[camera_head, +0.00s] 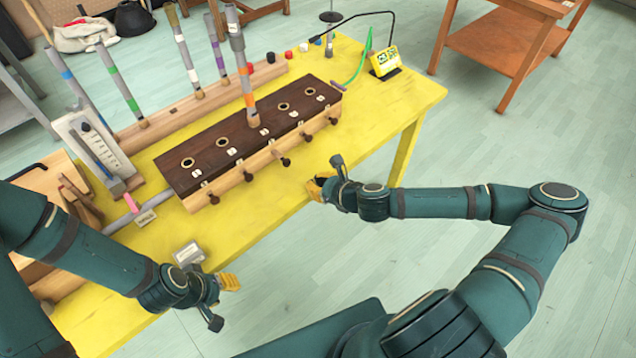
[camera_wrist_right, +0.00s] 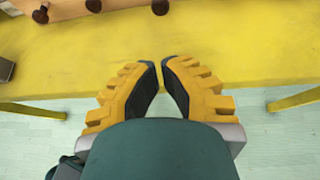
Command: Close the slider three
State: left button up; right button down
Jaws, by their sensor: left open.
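A dark brown box (camera_head: 236,168) with a row of round holes and small white labels stands on the yellow table. Several slider knobs stick out of its pale front; the middle one, third from either end, is a dark knob (camera_head: 285,162). A grey tube with an orange band (camera_head: 250,101) stands in the middle hole. My right gripper (camera_head: 316,188) is at the table's front edge, apart from the knobs. In the right wrist view its fingertips (camera_wrist_right: 160,63) are almost together with nothing between them. My left gripper (camera_head: 230,282) is open near the front edge at left.
Several banded tubes stand in a wooden rail (camera_head: 170,120) behind the box. A yellow device (camera_head: 385,61) is at the far right. The front table strip is mostly bare.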

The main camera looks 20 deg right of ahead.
aim_at(287, 164)
jog(key=x, duration=0.3)
jog(key=r+b+x, duration=0.1)
jog(key=x, duration=0.4)
jog(key=shift+w+a, duration=0.3)
jog(key=shift+w, duration=0.35)
jog(key=shift+w+a, duration=0.25)
jog(key=shift+w, duration=0.3)
jog(key=shift+w+a, duration=0.35)
jog(key=shift+w, duration=0.5)
jog(key=shift+w+a, duration=0.3)
jog(key=shift+w, duration=0.6)
